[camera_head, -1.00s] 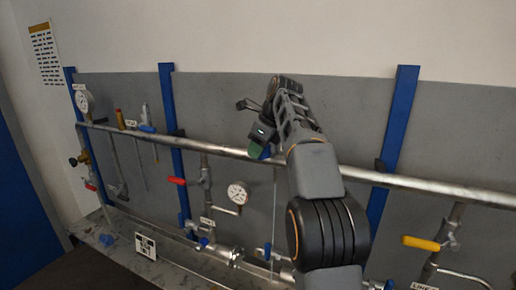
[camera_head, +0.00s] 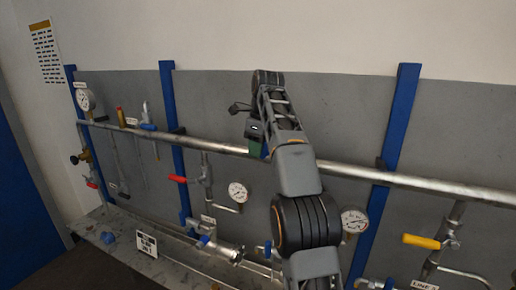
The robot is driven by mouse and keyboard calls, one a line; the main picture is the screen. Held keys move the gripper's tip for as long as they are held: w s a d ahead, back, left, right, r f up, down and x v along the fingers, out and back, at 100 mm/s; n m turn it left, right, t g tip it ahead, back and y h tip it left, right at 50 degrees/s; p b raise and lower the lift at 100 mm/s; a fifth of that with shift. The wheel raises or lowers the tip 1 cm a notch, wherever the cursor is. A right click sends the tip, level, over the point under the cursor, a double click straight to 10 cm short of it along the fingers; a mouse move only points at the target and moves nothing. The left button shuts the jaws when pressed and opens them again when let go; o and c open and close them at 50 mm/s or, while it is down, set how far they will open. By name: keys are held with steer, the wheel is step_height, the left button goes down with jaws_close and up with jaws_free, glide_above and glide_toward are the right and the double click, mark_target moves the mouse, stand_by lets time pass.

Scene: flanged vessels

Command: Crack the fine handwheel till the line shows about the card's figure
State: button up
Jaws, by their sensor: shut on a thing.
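My gripper (camera_head: 257,150) is in front of the long horizontal pipe, mid-picture, seen from behind. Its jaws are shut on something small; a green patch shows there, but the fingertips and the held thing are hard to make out. Blue handwheels show low on the rack: one (camera_head: 204,241) left of centre, one (camera_head: 267,248) beside my arm, one (camera_head: 388,284) at the lower right. I cannot tell which is the fine one. A card (camera_head: 146,244) stands at the lower left; its figure is too small to read. Round gauges (camera_head: 238,193) and (camera_head: 354,221) face me; their readings are unclear.
The horizontal pipe (camera_head: 430,186) crosses the grey panel between blue posts (camera_head: 397,120). A red lever (camera_head: 177,179) and a yellow lever (camera_head: 421,242) stick out. Another gauge (camera_head: 86,99) is at far left. A loose blue piece (camera_head: 108,238) lies on the bench.

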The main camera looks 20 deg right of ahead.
steer(key=shift+r, duration=0.15)
steer(key=o, duration=0.6)
steer(key=shift+o, duration=0.2)
